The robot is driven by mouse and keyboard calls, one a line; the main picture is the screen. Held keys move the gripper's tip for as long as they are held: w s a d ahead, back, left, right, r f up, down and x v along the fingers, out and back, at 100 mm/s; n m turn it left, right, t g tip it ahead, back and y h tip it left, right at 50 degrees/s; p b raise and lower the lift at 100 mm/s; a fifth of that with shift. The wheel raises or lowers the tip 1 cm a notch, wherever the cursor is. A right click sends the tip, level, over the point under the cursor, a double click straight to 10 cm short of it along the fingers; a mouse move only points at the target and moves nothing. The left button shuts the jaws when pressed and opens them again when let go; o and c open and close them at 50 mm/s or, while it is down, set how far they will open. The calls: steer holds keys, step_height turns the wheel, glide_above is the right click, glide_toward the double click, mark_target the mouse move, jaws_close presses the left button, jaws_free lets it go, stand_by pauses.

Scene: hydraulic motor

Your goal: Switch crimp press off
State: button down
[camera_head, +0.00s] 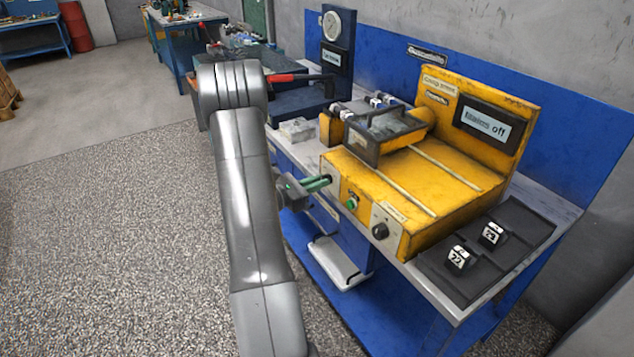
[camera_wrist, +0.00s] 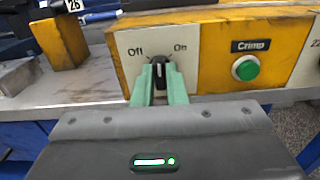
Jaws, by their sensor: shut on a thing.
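The yellow crimp press (camera_head: 440,185) stands on the workbench in the head view. Its front panel shows in the wrist view, with a black rotary switch (camera_wrist: 160,76) between the labels Off at left and On at right. My gripper (camera_wrist: 161,88) has its green fingers closed around this switch, one on each side. The fingers partly hide the switch; it looks about upright, but its exact setting is hard to tell. In the head view my gripper (camera_head: 322,183) reaches the left part of the press front. The press display (camera_head: 487,124) ends in the word "off"; its first word is blurred.
A green Crimp button (camera_wrist: 245,68) sits right of the switch. Further right is a black knob (camera_head: 380,231). A black tray (camera_head: 520,214) with two numbered dies lies at the bench's right end. A dark device with a gauge (camera_head: 333,25) stands behind left.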

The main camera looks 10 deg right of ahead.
steer(key=shift+w+n+p, duration=0.15)
steer(key=shift+n+p, duration=2.1)
steer(key=shift+n, duration=2.35)
steer(key=c, duration=1.5)
jaws_free()
steer(key=shift+o, duration=0.2)
steer(key=shift+a, duration=0.15)
steer(key=b+v, duration=0.1)
steer(key=v, duration=1.2)
steer(key=shift+a, duration=0.3)
steer(key=shift+d, duration=0.1)
